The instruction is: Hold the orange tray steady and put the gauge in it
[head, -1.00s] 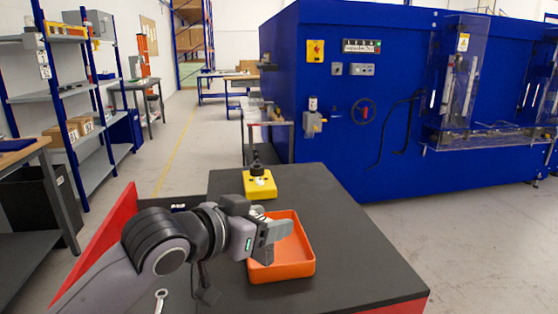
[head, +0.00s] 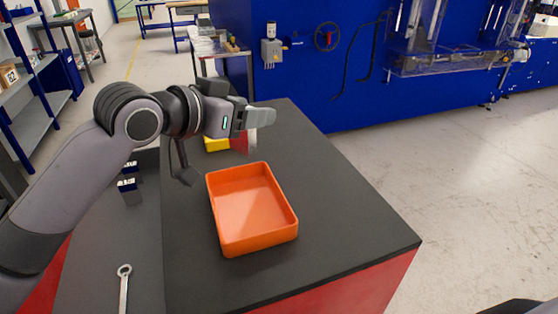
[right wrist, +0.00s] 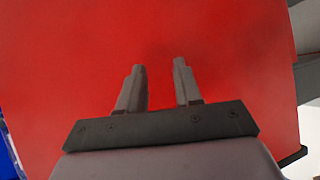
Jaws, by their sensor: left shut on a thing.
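The orange tray (head: 222,222) sits on the black tabletop in the head view and is empty. No gripper touches it. My left gripper (head: 258,118) is above the table beyond the tray, shut on a small grey-and-red thing (head: 252,142) that hangs under its fingertips. This thing may be the gauge; it is small, blurred and partly hidden by the fingers. A yellow object (head: 215,144) stands behind it, mostly covered by my left gripper. In the right wrist view my right gripper (right wrist: 159,68) is open and empty, facing a plain red surface (right wrist: 220,50).
A spanner (head: 123,290) lies at the table's left front, with small dark blue items (head: 127,183) farther back. The black tabletop (head: 335,215) is clear to the right of the tray. A large blue machine (head: 300,85) stands behind the table.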

